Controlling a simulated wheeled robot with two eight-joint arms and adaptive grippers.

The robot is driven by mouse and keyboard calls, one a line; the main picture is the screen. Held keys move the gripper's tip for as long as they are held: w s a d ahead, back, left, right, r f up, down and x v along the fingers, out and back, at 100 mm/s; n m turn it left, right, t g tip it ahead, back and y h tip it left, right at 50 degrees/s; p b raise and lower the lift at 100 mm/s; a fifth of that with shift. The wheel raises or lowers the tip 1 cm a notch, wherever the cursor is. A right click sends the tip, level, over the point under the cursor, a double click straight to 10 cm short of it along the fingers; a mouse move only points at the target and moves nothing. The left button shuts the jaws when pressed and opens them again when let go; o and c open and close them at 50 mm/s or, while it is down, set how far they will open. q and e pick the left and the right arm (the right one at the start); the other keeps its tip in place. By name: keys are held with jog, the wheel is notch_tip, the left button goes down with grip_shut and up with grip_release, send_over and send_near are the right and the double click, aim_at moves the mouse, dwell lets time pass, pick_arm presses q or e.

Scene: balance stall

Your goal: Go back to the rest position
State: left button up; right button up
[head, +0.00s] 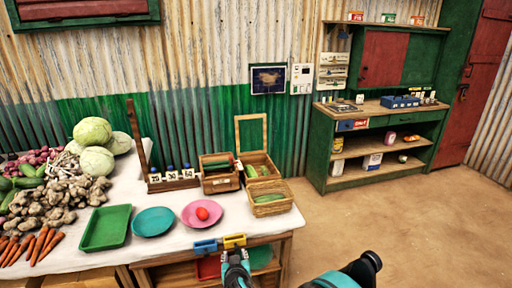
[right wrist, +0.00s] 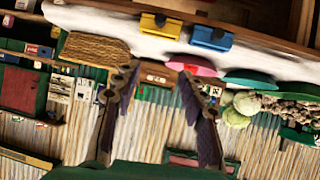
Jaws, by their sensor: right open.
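My right gripper (head: 236,256) shows low in the middle of the head view, in front of the stall table's front edge, just below the yellow clip-like block (head: 234,241). In the right wrist view its two dark fingers (right wrist: 158,76) stand wide apart with nothing between them. That view is upside down, and the table edge and goods lie beyond the fingers. Another teal and black part of my arm shows at the bottom right of the head view. My left gripper is not in view.
Floor (head: 400,220) is clear at right, before a green cabinet (head: 320,150).

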jog(key=s+d+r+m+g+h, duration=0.1)
jog(key=s+d+r, duration=0.4)
jog(key=d, duration=0.4)
jog(key=s+d+r+m+g+h, duration=0.1)
jog(key=s+d+r, duration=0.35)
jog(key=d, duration=0.45)
jog(key=s+d+g, duration=0.1)
jog(key=s+d, duration=0.3)
jog(key=s, duration=0.4)
jog(key=s+d+g, duration=0.2)
jog(key=s+d, duration=0.2)
jog(key=s, duration=0.5)
jog(key=shift+s, duration=0.25)
